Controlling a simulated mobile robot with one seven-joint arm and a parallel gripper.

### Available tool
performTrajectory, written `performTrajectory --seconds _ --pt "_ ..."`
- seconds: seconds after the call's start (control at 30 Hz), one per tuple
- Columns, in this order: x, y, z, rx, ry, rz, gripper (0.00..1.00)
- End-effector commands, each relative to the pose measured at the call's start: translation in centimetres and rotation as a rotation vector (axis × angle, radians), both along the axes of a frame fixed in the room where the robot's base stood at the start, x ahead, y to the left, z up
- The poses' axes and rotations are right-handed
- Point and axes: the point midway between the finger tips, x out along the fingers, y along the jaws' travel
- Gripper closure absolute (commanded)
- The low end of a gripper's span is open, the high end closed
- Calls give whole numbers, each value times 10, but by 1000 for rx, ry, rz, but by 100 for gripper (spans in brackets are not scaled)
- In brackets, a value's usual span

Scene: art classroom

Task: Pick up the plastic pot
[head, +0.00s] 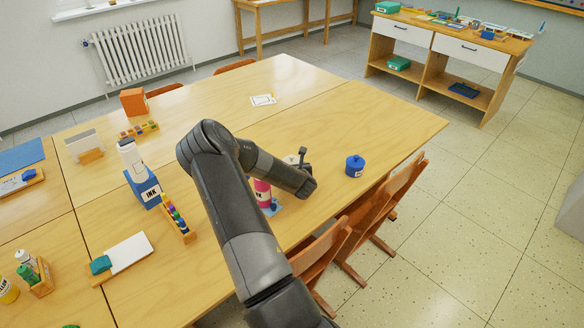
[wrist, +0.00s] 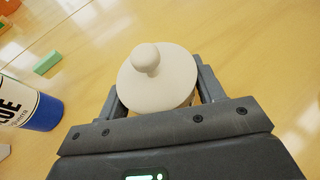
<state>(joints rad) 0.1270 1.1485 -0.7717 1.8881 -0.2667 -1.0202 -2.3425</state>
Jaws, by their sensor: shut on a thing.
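A pale, cream-white pot with a round lid and a knob on top (wrist: 165,75) fills the middle of the wrist view. My gripper (wrist: 157,98) has one finger on each side of it and is shut on it. The lid hides most of the pot's body, and I cannot tell whether its base touches the table. In the head view, my gripper (head: 303,160) is over the right part of the table, and only a small white part of the pot (head: 290,159) shows beside it.
A blue lidded pot (head: 355,166) stands to the right on the wooden table (head: 330,120). A pink bottle (head: 262,190) is partly behind my arm. Chairs (head: 365,215) line the near right edge.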

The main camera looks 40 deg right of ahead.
Motion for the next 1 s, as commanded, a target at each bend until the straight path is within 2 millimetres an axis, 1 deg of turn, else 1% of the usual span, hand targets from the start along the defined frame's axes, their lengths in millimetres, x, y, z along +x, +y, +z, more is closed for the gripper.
performTrajectory --seconds 0.27,0.43,0.67,0.7,0.87,1.0 --pt "0 0 4 -1 -2 0 100" --pt "1 1 18 -1 -2 1 100" --pt "1 0 44 -1 -3 0 100" --pt "-5 -3 45 0 -1 -2 100" --pt "-23 -10 55 0 -1 -2 100" --pt "-44 -19 69 -1 -1 -3 100"
